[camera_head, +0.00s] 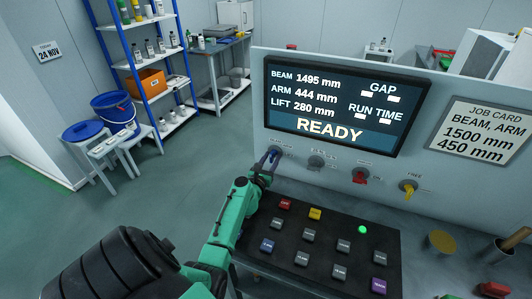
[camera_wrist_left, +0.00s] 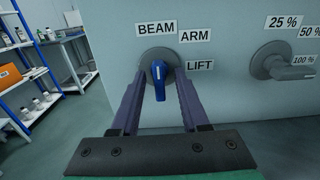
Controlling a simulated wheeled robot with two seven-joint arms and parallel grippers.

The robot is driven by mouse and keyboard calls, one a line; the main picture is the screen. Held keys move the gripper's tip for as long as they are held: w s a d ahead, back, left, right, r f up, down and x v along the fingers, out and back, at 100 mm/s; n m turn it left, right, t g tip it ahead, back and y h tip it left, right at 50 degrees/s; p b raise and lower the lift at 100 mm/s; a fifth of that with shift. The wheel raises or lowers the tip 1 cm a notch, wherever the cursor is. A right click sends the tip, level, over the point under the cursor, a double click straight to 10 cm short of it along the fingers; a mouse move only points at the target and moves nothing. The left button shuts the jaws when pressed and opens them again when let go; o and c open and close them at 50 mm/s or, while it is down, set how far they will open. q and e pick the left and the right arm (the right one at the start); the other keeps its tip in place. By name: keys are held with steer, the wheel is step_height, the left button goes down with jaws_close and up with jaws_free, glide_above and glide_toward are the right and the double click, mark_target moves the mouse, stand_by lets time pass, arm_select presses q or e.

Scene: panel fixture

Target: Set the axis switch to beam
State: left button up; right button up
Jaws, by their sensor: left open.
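The axis switch (camera_wrist_left: 158,78) is a blue handle on a round grey base, on the light panel in the left wrist view. The labels BEAM (camera_wrist_left: 157,28), ARM (camera_wrist_left: 195,36) and LIFT (camera_wrist_left: 200,64) stand above it and to its right. The handle looks about upright, below BEAM; its exact setting is hard to tell. My left gripper (camera_wrist_left: 161,75) is open, with one finger on each side of the handle and a gap visible. In the head view my left gripper (camera_head: 268,162) largely covers the switch. My right gripper is not in view.
A grey selector (camera_wrist_left: 288,65) sits to the right, then a red knob (camera_head: 360,176) and a yellow one (camera_head: 408,187). The screen (camera_head: 340,105) reads BEAM 1495 mm and READY. The job card (camera_head: 480,133) lists 1500 and 450 mm. A black button console (camera_head: 320,225) lies below.

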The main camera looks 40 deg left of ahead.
mark_target(271, 159)
arm_select(q)
steer(key=p+v, duration=0.1)
steer(key=v, duration=0.4)
steer(key=shift+s+d, duration=0.15)
steer(key=shift+s, duration=0.2)
steer(key=b+v, duration=0.1)
steer(key=v, duration=0.7)
steer(key=shift+f, duration=0.1)
steer(key=shift+s+d, duration=0.1)
steer(key=shift+s, duration=0.1)
